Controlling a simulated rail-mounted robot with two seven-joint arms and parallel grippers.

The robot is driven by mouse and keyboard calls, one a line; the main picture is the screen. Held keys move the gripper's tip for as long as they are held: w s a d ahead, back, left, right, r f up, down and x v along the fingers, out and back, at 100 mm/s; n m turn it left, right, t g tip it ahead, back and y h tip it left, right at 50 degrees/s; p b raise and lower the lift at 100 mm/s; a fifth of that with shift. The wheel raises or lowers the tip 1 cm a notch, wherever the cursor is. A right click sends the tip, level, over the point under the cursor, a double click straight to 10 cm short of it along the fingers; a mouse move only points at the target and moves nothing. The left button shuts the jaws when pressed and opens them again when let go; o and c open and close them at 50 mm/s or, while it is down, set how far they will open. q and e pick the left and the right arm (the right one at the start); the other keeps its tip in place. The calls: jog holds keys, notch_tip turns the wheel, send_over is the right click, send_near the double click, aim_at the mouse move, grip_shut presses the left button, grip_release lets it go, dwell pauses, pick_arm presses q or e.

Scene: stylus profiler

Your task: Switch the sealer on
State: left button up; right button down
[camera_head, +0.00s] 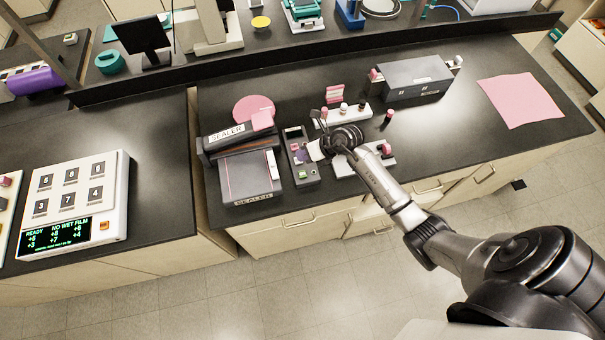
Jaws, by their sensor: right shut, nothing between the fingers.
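The sealer (248,178) stands on the dark bench left of centre, with a flat grey bed and "SEALER" labels on its back bar and front edge. A narrow dark control box (293,135) stands against its right side. It bears a small display, a purple patch and a green patch (303,174). My right gripper (312,152) is shut and empty, over the right edge of this box at mid-length. Its fingertips are small and partly merge with the box, so I cannot tell whether they touch it. My left gripper is out of view.
A pink disc (253,108) lies behind the sealer. A white rack with small bottles (343,115), a grey box (413,80) and a pink sheet (520,98) are to the right. A white numbered device (73,204) is at left.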

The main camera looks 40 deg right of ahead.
jog(key=b, duration=0.5)
send_over(304, 173)
notch_tip(304, 173, down, 6)
jog(key=shift+w+f, duration=0.1)
jog(key=shift+f+b, duration=0.7)
jog(key=shift+f, duration=0.15)
jog(key=shift+f, duration=0.15)
dwell(1.0)
jog(key=shift+f, duration=0.3)
jog(key=shift+f+b, duration=0.35)
jog(key=shift+f, duration=0.05)
dwell(0.7)
dwell(0.3)
jog(key=shift+r+p, duration=0.9)
